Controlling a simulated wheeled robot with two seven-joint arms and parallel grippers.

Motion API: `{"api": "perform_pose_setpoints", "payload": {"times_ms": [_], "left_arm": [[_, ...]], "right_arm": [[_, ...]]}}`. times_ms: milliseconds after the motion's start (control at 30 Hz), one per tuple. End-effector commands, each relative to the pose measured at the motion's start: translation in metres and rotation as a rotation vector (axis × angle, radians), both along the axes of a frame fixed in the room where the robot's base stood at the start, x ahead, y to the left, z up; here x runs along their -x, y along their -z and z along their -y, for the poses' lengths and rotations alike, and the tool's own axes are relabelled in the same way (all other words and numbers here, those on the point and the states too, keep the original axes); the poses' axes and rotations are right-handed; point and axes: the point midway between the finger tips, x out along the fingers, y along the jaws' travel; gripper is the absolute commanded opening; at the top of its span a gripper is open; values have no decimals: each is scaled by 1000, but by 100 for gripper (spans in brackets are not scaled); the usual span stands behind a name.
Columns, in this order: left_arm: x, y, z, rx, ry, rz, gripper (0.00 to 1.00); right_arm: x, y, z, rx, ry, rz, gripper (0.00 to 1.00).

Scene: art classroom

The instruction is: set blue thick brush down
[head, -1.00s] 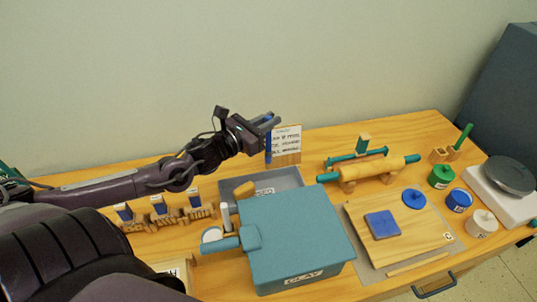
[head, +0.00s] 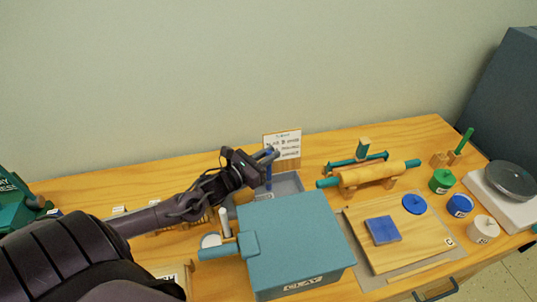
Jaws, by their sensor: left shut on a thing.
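My left gripper (head: 267,156) is shut on the blue thick brush (head: 268,174), which hangs about upright below the fingers. Only a short blue length of the brush shows; its lower end is hard to make out. The brush is in front of the grey tray (head: 291,182) in the picture, behind the teal clay box. I cannot tell whether the brush touches the tray. My right gripper is not in view.
The teal clay box (head: 297,240) stands just in front of the tray. A sign card (head: 285,146) stands behind. A rolling pin (head: 365,174) on a stand and a wooden board (head: 415,248) lie to the right. My arm hides several holders at left.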

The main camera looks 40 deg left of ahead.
Motion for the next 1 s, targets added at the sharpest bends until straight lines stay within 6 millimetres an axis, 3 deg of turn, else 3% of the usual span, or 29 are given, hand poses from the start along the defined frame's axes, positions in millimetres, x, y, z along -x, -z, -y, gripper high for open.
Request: {"api": "perform_pose_setpoints", "payload": {"times_ms": [67,100,267,667,1000], "left_arm": [[0,3,0,0,0,0,0],[0,3,0,0,0,0,17],[0,2,0,0,0,0,36],[5,1,-1,-1,0,-3,36],[51,2,-12,-1,2,-7,36]], "right_arm": [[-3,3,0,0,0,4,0],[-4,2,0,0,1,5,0],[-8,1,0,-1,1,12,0],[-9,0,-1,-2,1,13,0],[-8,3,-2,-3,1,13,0]]}}
